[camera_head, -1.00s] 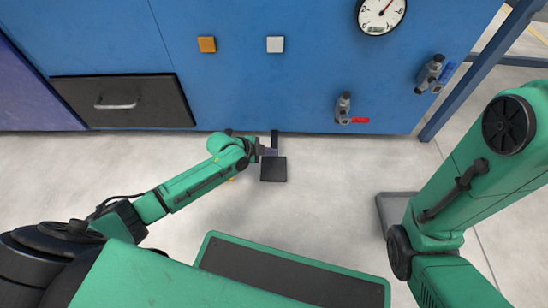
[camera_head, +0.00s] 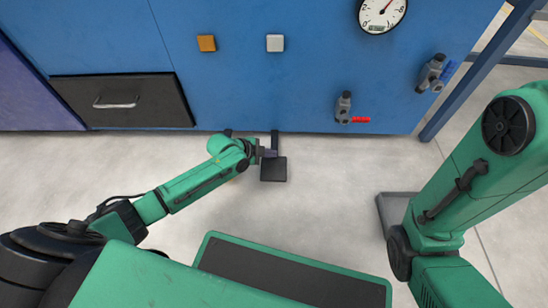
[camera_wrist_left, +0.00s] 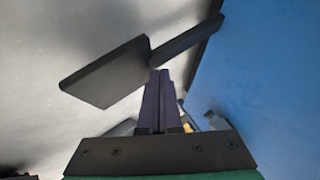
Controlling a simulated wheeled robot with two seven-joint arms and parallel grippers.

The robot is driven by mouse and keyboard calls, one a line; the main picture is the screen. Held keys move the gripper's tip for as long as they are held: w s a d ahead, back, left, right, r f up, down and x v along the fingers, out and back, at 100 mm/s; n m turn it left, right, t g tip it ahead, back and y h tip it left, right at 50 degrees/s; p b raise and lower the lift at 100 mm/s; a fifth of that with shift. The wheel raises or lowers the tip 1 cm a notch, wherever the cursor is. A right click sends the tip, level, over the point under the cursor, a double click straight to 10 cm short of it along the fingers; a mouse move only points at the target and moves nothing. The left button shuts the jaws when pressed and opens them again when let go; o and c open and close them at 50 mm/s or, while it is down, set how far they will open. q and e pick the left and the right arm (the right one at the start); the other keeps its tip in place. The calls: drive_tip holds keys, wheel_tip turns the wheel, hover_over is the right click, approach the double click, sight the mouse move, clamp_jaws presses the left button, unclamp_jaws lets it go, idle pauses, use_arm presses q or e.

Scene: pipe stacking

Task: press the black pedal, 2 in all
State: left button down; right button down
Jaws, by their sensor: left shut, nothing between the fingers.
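The black pedal (camera_head: 273,170) is a flat square plate on an arm at the foot of the blue wall, in the middle of the head view. My left gripper (camera_head: 270,153) is at the pedal's upper edge, where its arm joins the plate. The left wrist view shows the gripper's shut, empty fingers (camera_wrist_left: 158,95) with the tips close to the joint of the pedal plate (camera_wrist_left: 107,73) and its arm. Whether they touch, I cannot tell. My right arm is at the right of the head view, its gripper out of view.
The floor around the pedal is clear.

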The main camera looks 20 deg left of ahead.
sight(271, 159)
use_arm(q)
drive_tip(key=shift+f+b, duration=1.3)
drive_tip(key=shift+f, duration=0.4)
idle(1.0)
idle(0.4)
drive_tip(key=shift+r+p, duration=2.15)
wheel_tip(271, 159, up, 5)
drive_tip(key=p, duration=0.5)
idle(1.2)
